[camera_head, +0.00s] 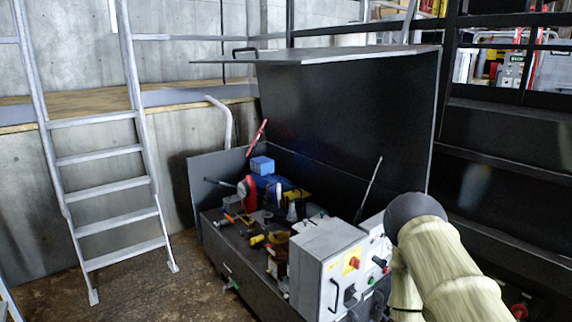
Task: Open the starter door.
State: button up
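A light grey starter cabinet (312,243) stands at the near end of an open dark metal chest. Its front door (326,278) looks shut. The door has a black bar handle (335,296) towards its left side and a red rotary switch on a yellow plate (352,265) at the upper right. My pale, jointed arm comes in from the lower right, beside the cabinet. Dark shapes low between the cabinet and my arm may be my gripper (372,303). They are small and partly hidden, so I cannot tell its finger state or whether it touches the cabinet.
A grey panel with small knobs (376,250) adjoins the cabinet's right side. The chest's raised black lid (350,110) stands behind. Tools and a blue box (262,165) lie inside the chest. A metal ladder (105,155) is at left, with bare floor between.

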aim_at(341, 288)
jog(key=u, duration=0.95)
jog(key=i, duration=0.35)
jog(key=z, duration=0.95)
